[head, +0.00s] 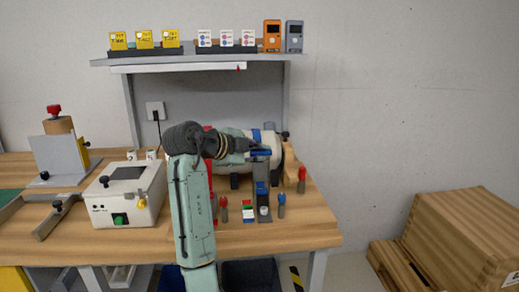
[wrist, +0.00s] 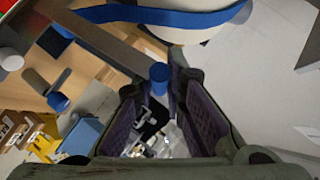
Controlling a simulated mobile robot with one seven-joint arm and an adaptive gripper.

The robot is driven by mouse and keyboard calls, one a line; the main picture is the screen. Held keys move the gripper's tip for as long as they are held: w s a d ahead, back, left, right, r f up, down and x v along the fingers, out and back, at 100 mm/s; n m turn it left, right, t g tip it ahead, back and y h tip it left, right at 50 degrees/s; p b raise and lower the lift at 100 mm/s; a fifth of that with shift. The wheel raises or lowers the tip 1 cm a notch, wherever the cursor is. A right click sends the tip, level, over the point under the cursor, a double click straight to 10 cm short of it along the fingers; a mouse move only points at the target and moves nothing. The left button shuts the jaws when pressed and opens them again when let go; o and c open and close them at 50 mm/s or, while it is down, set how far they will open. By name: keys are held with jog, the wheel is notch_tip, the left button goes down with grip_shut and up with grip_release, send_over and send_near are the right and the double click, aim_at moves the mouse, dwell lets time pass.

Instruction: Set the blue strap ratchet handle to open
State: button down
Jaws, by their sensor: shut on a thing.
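A blue strap (head: 257,135) runs over a white cylinder (head: 236,146) on the wooden bench, and the strap (wrist: 160,16) also crosses the top of the wrist view. My gripper (head: 262,152) is beside the cylinder's right part, at the blue ratchet handle (head: 260,153). In the wrist view, the blue grip of the handle (wrist: 159,76) sits between the tips of my purple-padded fingers (wrist: 158,88), which are shut on it. My gripper hides part of the ratchet, so the handle's exact angle is hard to tell.
A red-topped post (head: 301,180) stands right of the cylinder. Small red and blue knobbed pieces, including a blue one (head: 281,202), stand near the bench front. A white box (head: 125,195) is at left. A shelf (head: 200,58) hangs above; wooden crates (head: 460,235) stand right.

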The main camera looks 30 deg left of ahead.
jog(key=shift+w+a+f+n+g+p, duration=0.25)
jog(key=shift+w+a+n+g+p, duration=0.05)
jog(key=shift+w+a+g+p, duration=0.15)
jog(key=shift+s+f, duration=0.1)
jog(key=c, duration=1.9)
grip_release()
jog(key=shift+s+a+r, duration=0.2)
jog(key=shift+s+r, duration=0.15)
jog(key=v, duration=1.1)
jog(key=shift+c, duration=0.3)
